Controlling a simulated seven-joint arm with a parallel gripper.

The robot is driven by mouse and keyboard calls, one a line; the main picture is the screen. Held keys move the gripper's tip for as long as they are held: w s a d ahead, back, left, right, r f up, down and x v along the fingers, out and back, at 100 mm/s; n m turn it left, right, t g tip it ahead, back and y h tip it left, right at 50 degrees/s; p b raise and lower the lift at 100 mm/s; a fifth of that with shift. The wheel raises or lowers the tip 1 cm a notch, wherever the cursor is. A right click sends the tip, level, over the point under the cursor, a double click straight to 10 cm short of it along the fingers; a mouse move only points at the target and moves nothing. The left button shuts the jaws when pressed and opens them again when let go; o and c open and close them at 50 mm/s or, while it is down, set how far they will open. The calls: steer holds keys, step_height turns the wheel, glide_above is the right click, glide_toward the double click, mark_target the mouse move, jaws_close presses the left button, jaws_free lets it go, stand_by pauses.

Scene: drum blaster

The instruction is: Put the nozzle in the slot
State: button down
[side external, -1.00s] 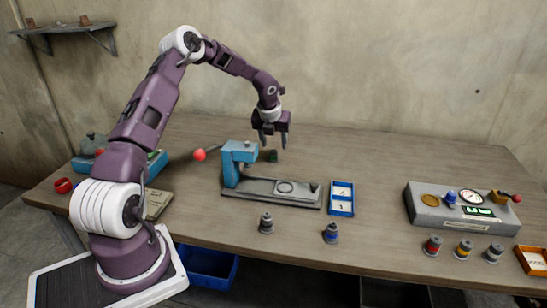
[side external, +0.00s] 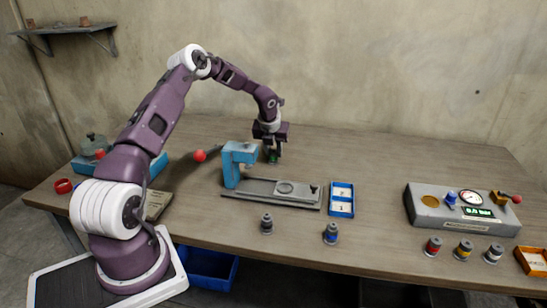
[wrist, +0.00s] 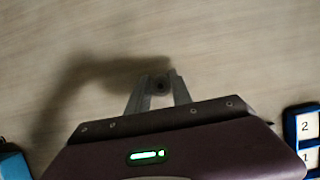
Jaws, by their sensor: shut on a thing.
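My gripper (side external: 272,155) is low over the table behind the blue press, its fingers pointing down. It is shut on a small dark round piece with a green part (side external: 273,159), seemingly the nozzle. The wrist view shows the piece (wrist: 160,83) end-on between the two fingertips, with a dark centre. It looks upright and at table height; I cannot tell whether it touches the table. The blue press (side external: 236,163) has a grey base plate (side external: 250,193) with a round ring-shaped seat (side external: 286,188). I cannot tell whether this seat is the slot.
A blue tray (side external: 342,213) with numbered cards is right of the base plate. Grey (side external: 266,225) and blue-banded (side external: 331,233) pieces stand in front. A gauge box (side external: 430,208) is at right, with several banded pieces before it. A red ball-ended lever (side external: 200,156) is left of the press.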

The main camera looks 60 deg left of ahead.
step_height(320, 180, up, 10)
steer(key=m+t+h, duration=0.1)
steer(key=m, duration=0.3)
glide_above(345, 189)
steer(key=s, duration=0.2)
steer(key=shift+m, duration=0.3)
steer(key=f, duration=0.6)
steer(key=d+f, duration=0.1)
steer(key=f, duration=0.2)
steer(key=shift+s+f, duration=0.15)
steer(key=shift+f, duration=0.05)
steer(key=c, duration=1.1)
jaws_free()
steer(key=shift+f, duration=0.1)
steer(key=shift+c, duration=0.2)
